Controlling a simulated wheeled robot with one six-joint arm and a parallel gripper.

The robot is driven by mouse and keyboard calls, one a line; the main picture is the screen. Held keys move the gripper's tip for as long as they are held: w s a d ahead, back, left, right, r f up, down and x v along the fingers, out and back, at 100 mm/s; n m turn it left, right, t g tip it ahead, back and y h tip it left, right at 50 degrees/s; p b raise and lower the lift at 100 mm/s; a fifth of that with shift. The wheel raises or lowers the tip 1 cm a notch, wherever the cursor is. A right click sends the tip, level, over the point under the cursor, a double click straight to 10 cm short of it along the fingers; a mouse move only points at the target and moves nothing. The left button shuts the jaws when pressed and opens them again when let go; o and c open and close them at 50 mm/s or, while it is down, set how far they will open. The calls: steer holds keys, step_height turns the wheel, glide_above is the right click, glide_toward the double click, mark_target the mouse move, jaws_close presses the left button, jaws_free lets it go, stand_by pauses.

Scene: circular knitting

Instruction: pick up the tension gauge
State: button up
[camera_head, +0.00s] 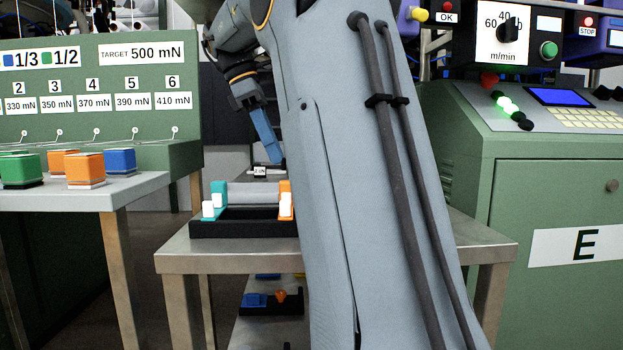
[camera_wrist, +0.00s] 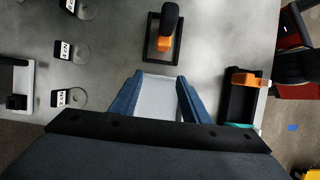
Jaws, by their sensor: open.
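My gripper (camera_wrist: 160,80) is open, with its two blue fingers apart over the grey table. In the head view my gripper (camera_head: 272,155) points down over the table, partly behind my arm. In the wrist view, an orange-and-black handheld piece (camera_wrist: 165,42) lies on a square black stand ahead of the fingertips. It looks like the tension gauge, but I cannot be sure of its name. The fingers are apart from it. In the head view my arm seems to hide it.
Labelled black tags (camera_wrist: 61,97) with clear discs line the left. A green machine (camera_head: 560,205) stands right.

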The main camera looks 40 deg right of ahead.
steer(key=s+d+b, duration=0.1)
steer(key=d, duration=0.1)
steer(key=s+d+b, duration=0.1)
steer(key=s+d, duration=0.2)
steer(key=d, duration=0.1)
steer(key=shift+s+d+f+b, duration=0.1)
steer(key=shift+s+d+b, duration=0.05)
steer(key=shift+s+b, duration=0.25)
steer(key=shift+s+d+b, duration=0.6)
steer(key=shift+s+d, duration=0.2)
steer(key=shift+d, duration=0.3)
steer(key=shift+b+x, duration=0.85)
steer(key=shift+x, duration=0.25)
steer(key=shift+f, duration=0.35)
steer(key=c, duration=1)
